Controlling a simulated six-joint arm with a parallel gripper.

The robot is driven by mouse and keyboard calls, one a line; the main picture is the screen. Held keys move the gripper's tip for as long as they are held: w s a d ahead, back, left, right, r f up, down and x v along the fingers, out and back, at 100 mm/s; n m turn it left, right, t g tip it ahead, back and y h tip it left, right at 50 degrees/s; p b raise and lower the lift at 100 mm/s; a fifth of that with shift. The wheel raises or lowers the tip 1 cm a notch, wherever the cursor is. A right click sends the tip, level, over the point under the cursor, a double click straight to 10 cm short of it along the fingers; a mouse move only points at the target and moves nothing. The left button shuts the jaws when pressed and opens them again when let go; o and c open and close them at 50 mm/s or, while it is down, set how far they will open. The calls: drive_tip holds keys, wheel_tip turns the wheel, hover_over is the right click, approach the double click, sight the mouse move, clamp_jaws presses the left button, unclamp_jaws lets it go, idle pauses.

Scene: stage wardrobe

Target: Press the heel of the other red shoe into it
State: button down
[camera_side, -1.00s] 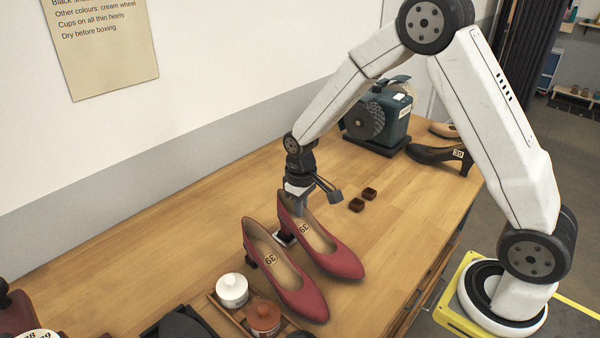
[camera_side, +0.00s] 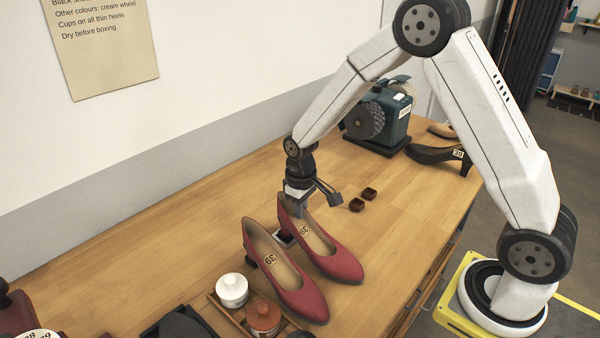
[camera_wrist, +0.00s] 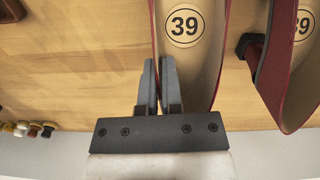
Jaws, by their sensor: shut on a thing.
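Two red shoes marked 39 stand side by side on the wooden bench. My gripper (camera_side: 300,211) is shut on the back rim of the right-hand red shoe (camera_side: 334,262), which also shows between and beside my fingers (camera_wrist: 160,85) in the wrist view (camera_wrist: 219,75). The other red shoe (camera_side: 297,292) stands to its left, with a dark heel (camera_side: 250,261); it is at the right in the wrist view (camera_wrist: 281,90). A pale edge shows by the held shoe's heel, but what lies under that heel is mostly hidden.
Two small brown cups (camera_side: 356,205) lie behind on the bench. A tray with a white jar (camera_side: 232,290) and a brown jar (camera_side: 263,317) is at the front. A teal wheel machine (camera_side: 390,115) and a black shoe (camera_side: 440,154) stand farther back.

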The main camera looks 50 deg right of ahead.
drive_tip(key=shift+f, duration=0.3)
idle(0.9)
drive_tip(key=shift+r, duration=0.15)
drive_tip(key=shift+r, duration=1.65)
drive_tip(key=shift+d, duration=0.15)
drive_tip(key=d, duration=1)
drive_tip(key=shift+d, duration=0.4)
idle(0.9)
drive_tip(key=shift+f, duration=1.4)
idle(1.1)
